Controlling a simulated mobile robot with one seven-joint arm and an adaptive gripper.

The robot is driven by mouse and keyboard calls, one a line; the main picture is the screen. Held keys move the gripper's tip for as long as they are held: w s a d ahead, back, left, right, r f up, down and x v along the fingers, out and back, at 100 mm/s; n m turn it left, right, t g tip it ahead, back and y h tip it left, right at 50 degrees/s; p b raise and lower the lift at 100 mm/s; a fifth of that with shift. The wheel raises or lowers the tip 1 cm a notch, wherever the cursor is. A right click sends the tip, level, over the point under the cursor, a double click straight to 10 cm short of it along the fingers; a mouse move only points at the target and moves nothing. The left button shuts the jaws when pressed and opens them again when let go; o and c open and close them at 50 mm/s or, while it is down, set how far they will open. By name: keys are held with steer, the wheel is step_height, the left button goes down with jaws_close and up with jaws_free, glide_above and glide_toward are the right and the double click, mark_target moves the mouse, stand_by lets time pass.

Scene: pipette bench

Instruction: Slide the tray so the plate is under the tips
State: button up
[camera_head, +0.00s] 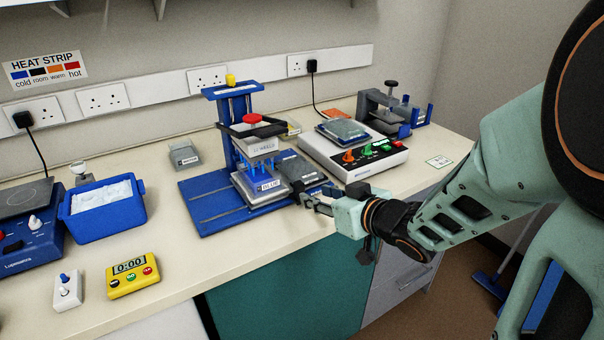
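A blue pipetting stand (225,110) stands on a blue base (203,203) on the bench. Its grey head, with a black handle and red knob (264,119), holds a row of blue tips (262,165) pointing down. A light grey tray (265,197) with a small label sits on the base beneath and beside the tips. A dark grey plate (297,167) lies on the right of the tips, on the tray's side nearer my gripper. My gripper (309,195) is at the tray's right front edge. Its fingers are small and partly overlap the tray, so contact and opening are unclear.
A white shaker (355,158) with knobs stands close on the right, and a blue ice tub (103,208) on the left. A yellow timer (132,273) and white switch box (67,292) lie front left. Bare bench separates the tub from the base.

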mark_target(302, 190)
steer(key=b+x, duration=0.1)
steer(key=x, duration=0.8)
steer(key=shift+w+a+f+b, duration=0.15)
steer(key=shift+w+b, duration=0.15)
steer(key=shift+b, duration=0.05)
jaws_close()
